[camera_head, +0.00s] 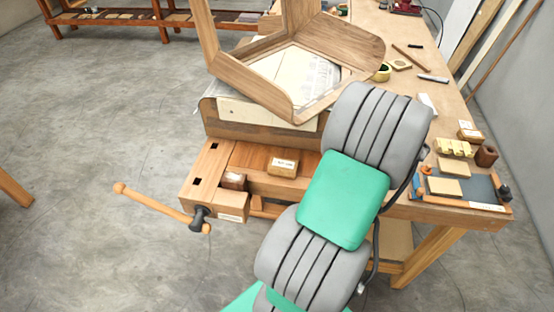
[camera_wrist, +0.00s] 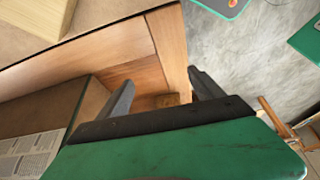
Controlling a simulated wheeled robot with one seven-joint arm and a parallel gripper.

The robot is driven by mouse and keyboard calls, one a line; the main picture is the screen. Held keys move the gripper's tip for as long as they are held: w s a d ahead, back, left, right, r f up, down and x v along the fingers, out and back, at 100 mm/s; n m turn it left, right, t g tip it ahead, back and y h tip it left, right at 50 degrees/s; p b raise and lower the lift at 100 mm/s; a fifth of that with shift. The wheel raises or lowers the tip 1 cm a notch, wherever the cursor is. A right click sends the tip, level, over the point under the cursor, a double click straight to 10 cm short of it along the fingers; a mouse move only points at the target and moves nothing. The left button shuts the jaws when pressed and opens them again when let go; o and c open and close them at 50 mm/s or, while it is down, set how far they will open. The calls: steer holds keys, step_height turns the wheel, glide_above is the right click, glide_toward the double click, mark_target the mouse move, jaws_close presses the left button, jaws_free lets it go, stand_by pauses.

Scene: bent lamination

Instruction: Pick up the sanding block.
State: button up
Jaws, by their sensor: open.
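My gripper (camera_wrist: 160,78) is open, its two dark fingers apart with nothing visibly held between them. It hangs over a wooden recess of the bench, and a small brown patch (camera_wrist: 160,100) shows low between the fingers; I cannot tell whether it is a block. In the head view my arm hides the gripper. Several small blocks there could be the sanding block: a tan labelled one (camera_head: 283,167) in the bench recess, a dark brown one (camera_head: 234,181) by the vise, and a pale one (camera_head: 447,166) at the right. I cannot tell which is the sanding block.
A bent wooden frame (camera_head: 241,83) stands on the workbench behind the recess. A vise handle (camera_head: 150,203) sticks out at the left front. A tray (camera_head: 478,204) and a cork-brown block (camera_head: 487,155) are at the right. Open concrete floor lies left.

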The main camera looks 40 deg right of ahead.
mark_target(289, 164)
steer(key=w+a, duration=0.1)
steer(key=w, duration=0.1)
steer(key=w+a+p, duration=0.1)
steer(key=w+a, duration=0.1)
steer(key=shift+w+r, duration=0.15)
steer(key=w+a, duration=0.1)
steer(key=w+a+p, duration=0.1)
steer(key=w, duration=0.1)
steer(key=w+a+p, duration=0.1)
steer(key=w, duration=0.1)
steer(key=shift+a+f, duration=0.25)
steer(key=shift+f, duration=0.4)
steer(key=c, duration=1.5)
steer(key=shift+d+b, duration=0.1)
steer(key=shift+b, duration=0.2)
steer(key=shift+r, duration=0.25)
steer(key=s+a+b, duration=0.1)
steer(key=s+a, duration=0.2)
steer(key=a, duration=0.1)
steer(key=s+a+b, duration=0.1)
steer(key=s+a, duration=0.3)
steer(key=a, duration=0.1)
steer(key=s+a+b, duration=0.1)
steer(key=s+a, duration=0.3)
steer(key=a, duration=0.1)
steer(key=shift+a, duration=0.2)
